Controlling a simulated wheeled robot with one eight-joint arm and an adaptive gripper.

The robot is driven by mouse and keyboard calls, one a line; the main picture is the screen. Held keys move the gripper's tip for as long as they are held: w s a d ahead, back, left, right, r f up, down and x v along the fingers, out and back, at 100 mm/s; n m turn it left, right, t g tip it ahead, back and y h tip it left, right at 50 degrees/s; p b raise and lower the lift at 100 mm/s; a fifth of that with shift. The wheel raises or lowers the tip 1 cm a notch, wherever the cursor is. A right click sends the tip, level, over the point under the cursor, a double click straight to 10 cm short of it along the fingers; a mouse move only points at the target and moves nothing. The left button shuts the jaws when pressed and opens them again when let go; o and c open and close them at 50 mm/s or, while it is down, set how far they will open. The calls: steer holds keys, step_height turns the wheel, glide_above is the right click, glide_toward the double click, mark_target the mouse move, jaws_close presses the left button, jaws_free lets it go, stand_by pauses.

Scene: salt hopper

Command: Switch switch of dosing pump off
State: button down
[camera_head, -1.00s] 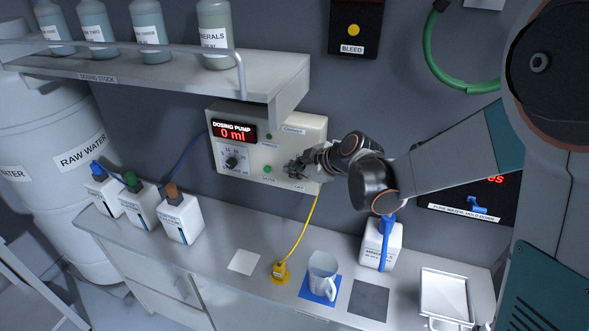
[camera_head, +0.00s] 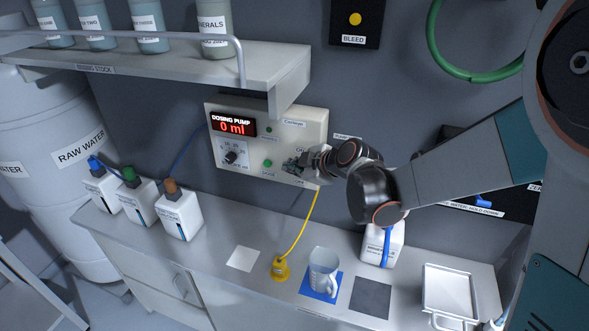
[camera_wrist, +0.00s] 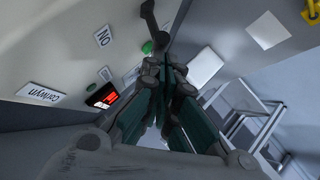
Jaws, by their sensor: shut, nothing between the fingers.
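The dosing pump (camera_head: 222,155) is a pale box on the wall in the head view, with a red display reading 0 ml, a black knob and green lights or buttons. My gripper (camera_head: 292,165) is shut and empty at the lower right of its front, beside a partly covered ON label. My gripper hides the switch there in the head view. In the wrist view my gripper's closed fingers (camera_wrist: 168,72) are close to the pump face (camera_wrist: 60,45), near the ON label. A dark lever-like piece shows above them; I cannot tell whether it is the switch or whether they touch.
A shelf (camera_head: 150,72) with bottles juts out at the upper left. Below is a counter (camera_head: 215,225) with several white canisters, a yellow plug (camera_head: 280,268) on a cord, a mug (camera_head: 322,270) on a blue mat and a white tray (camera_head: 447,290).

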steer(key=shift+s+f+b, duration=0.15)
steer(key=shift+f+b, duration=0.1)
steer(key=shift+b, duration=0.05)
steer(key=shift+s+a+f+n+t+b, duration=0.15)
steer(key=shift+f+n+t+b, duration=0.3)
steer(key=shift+f+b, duration=0.85)
steer(key=shift+s+f+n+t+b, duration=0.25)
steer(key=shift+f+t+b, duration=0.35)
steer(key=shift+b, duration=1.3)
steer(key=shift+s+a+f+n+t+b, duration=0.1)
steer(key=shift+s+f+n+t+b, duration=0.35)
steer(key=shift+f+b, duration=0.85)
steer(key=shift+w+r, duration=0.25)
steer(key=shift+r, duration=0.25)
steer(key=shift+r, duration=0.75)
steer(key=shift+p, duration=0.3)
